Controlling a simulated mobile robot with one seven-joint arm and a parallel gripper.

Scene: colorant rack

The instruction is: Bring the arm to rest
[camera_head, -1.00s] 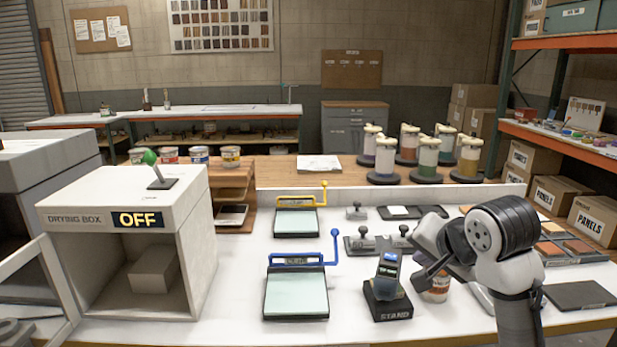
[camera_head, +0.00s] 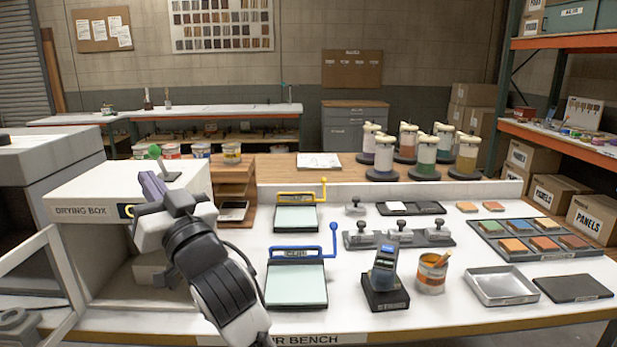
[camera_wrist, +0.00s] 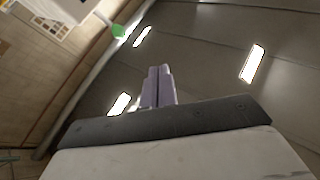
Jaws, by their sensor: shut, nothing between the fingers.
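My gripper (camera_head: 152,187) is in front of the drying box in the head view, raised and pointing up and to the left. Its two purple-grey fingers are together and hold nothing. The wrist view shows the shut fingers (camera_wrist: 158,86) against the ceiling and its lights.
The white bench (camera_head: 440,300) holds two pads with blue and yellow handles, a device on a stand (camera_head: 385,280), a can with a stick (camera_head: 431,275), a metal tray (camera_head: 502,287) and a panel rack (camera_head: 535,240). The drying box door (camera_head: 40,275) stands open at left.

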